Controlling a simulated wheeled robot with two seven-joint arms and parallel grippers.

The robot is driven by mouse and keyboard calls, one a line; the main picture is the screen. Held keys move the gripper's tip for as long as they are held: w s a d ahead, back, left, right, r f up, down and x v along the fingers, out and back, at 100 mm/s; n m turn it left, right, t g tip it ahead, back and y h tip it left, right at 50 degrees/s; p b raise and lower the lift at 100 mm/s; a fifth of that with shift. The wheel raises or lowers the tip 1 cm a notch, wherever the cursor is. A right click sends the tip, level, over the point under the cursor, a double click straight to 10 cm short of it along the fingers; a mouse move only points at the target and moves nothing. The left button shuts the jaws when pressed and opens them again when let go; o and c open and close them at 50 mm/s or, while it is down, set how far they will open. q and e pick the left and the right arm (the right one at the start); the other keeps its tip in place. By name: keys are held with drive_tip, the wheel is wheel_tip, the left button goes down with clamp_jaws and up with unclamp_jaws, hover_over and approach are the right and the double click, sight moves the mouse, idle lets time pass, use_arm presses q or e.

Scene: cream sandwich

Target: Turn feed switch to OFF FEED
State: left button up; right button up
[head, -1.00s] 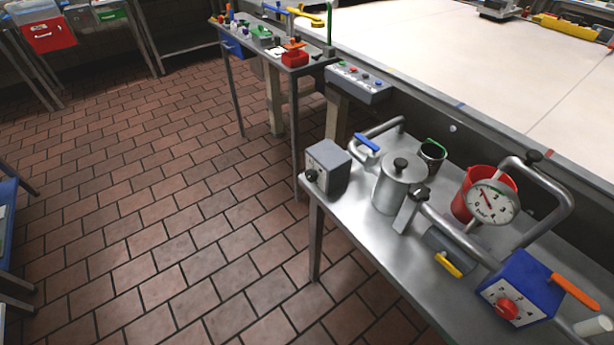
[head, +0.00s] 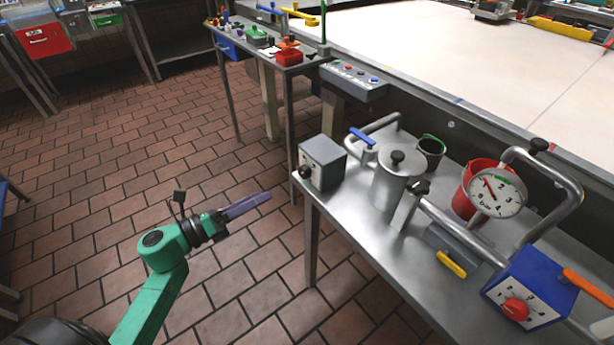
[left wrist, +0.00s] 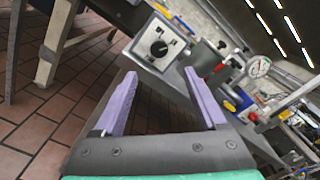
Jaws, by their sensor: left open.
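A grey box (head: 322,163) with a black knob (head: 305,172) stands at the near left corner of the steel table. In the left wrist view its white dial face and black knob (left wrist: 159,48) show ahead, between and beyond my fingertips. A blue box (head: 530,286) with a red knob (head: 515,308) stands at the table's right end. I cannot read which box is marked as the feed switch. My left gripper (head: 265,197), with purple fingers, is over the floor left of the table, apart from the grey box. Its fingers are open and empty (left wrist: 160,76).
The steel table (head: 350,205) also bears a lidded metal pot (head: 393,183), a red bucket (head: 466,206), a pressure gauge (head: 496,192) and a pipe with a blue-handled valve (head: 362,137). The brick floor left of the table is clear.

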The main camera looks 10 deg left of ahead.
sight(302, 175)
use_arm(q)
drive_tip(key=p+x, duration=0.2)
drive_tip(key=x, duration=1)
drive_tip(key=shift+w+d, duration=0.1)
drive_tip(key=shift+w, duration=0.2)
clamp_jaws()
